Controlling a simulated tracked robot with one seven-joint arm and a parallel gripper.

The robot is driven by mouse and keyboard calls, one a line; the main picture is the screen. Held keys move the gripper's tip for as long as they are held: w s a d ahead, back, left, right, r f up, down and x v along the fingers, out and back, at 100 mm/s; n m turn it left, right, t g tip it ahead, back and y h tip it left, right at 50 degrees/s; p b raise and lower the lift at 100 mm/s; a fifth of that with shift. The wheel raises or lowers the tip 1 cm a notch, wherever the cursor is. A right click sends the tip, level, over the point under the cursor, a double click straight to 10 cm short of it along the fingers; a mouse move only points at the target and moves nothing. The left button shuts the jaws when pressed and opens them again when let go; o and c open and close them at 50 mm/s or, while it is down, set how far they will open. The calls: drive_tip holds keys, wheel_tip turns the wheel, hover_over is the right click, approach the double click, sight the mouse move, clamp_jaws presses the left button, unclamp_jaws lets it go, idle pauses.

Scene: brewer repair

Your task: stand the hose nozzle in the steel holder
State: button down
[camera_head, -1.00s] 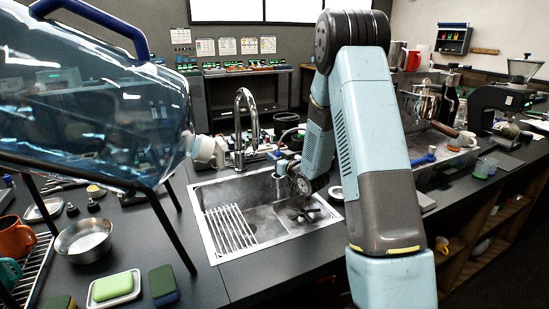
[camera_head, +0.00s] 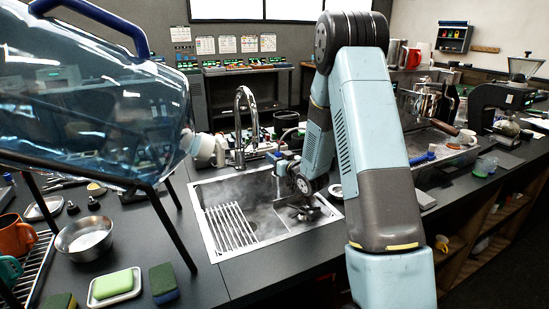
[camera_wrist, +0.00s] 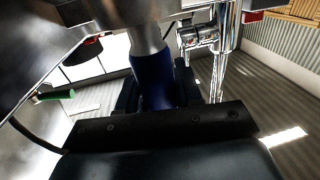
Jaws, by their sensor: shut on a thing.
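In the wrist view, my gripper (camera_wrist: 155,88) is shut on the hose nozzle (camera_wrist: 152,72). The nozzle shows a dark blue grip between the black fingers and a grey metal barrel running up out of the picture. Its far end is hidden. I cannot identify the steel holder for certain in either view.
The steel sink (camera_head: 207,245) has a rod rack (camera_head: 231,227) in its left part. A chrome tap (camera_head: 243,110) rises behind it; chrome pipes (camera_wrist: 222,60) stand close by at the wrist view's right. A large blue water bottle (camera_head: 95,110) leans in from the left.

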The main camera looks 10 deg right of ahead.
drive_tip(key=c, duration=0.7)
unclamp_jaws()
drive_tip(key=shift+o, duration=0.5)
drive_tip(key=o, duration=0.5)
drive_tip(key=shift+r, duration=0.1)
drive_tip(key=shift+r, duration=3.4)
